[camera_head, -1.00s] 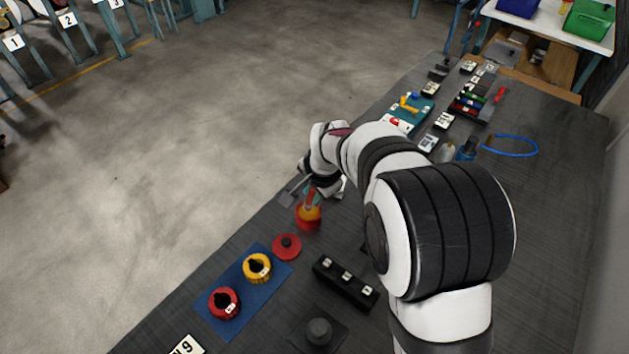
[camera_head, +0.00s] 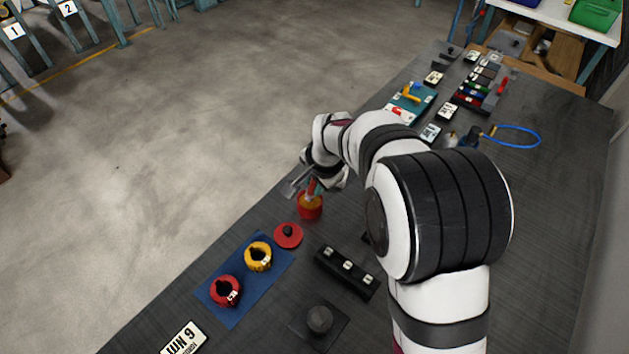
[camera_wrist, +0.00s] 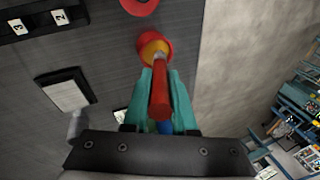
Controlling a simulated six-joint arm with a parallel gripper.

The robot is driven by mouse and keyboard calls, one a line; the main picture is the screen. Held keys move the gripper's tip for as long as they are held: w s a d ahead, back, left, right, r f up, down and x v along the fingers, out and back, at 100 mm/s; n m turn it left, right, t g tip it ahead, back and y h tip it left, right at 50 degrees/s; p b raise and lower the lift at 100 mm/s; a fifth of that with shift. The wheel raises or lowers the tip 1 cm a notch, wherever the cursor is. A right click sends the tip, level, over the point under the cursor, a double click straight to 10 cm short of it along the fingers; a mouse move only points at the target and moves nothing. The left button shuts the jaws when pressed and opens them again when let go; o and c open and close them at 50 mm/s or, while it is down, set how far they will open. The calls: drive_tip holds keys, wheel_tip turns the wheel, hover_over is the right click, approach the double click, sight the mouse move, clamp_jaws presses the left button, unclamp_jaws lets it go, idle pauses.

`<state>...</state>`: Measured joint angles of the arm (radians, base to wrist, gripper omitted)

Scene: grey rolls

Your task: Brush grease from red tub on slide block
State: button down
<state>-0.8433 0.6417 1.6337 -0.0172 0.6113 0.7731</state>
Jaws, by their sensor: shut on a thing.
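My gripper (camera_wrist: 160,92) has teal fingers shut on a red-handled brush (camera_wrist: 160,90). In the head view the brush (camera_head: 312,187) points down into the red tub (camera_head: 310,210) from above. The red tub (camera_wrist: 150,40) shows yellow-orange grease inside in the wrist view, and the brush's lower end is at or in its mouth. The bristles are hidden. A dark block with a pale plate on top (camera_wrist: 66,92) lies left of my gripper in the wrist view. I cannot tell whether it is the slide block.
A round red lid (camera_head: 288,235) lies near the tub. A blue mat (camera_head: 228,307) holds a yellow and a red ring-shaped part. A black block with numbered labels (camera_head: 345,271) and a dark knob on a plate (camera_head: 319,320) are nearby. My arm hides part of the bench.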

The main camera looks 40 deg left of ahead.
drive_tip(key=shift+f, duration=0.55)
idle(0.9)
drive_tip(key=shift+r, duration=3.6)
drive_tip(key=w+d+r, duration=0.3)
drive_tip(key=d, duration=0.7)
drive_tip(key=w+d+r, duration=0.2)
drive_tip(key=w+d, duration=0.2)
drive_tip(key=d, duration=0.6)
drive_tip(key=s+d+r+n, duration=0.1)
drive_tip(key=s+d+r, duration=0.1)
drive_tip(key=d, duration=0.7)
drive_tip(key=s+d+r+n, duration=0.1)
drive_tip(key=s+d+r, duration=0.2)
drive_tip(key=d, duration=0.7)
drive_tip(key=shift+s+d+r+g, duration=0.2)
drive_tip(key=shift+s+r+g, duration=0.15)
drive_tip(key=shift+r, duration=0.4)
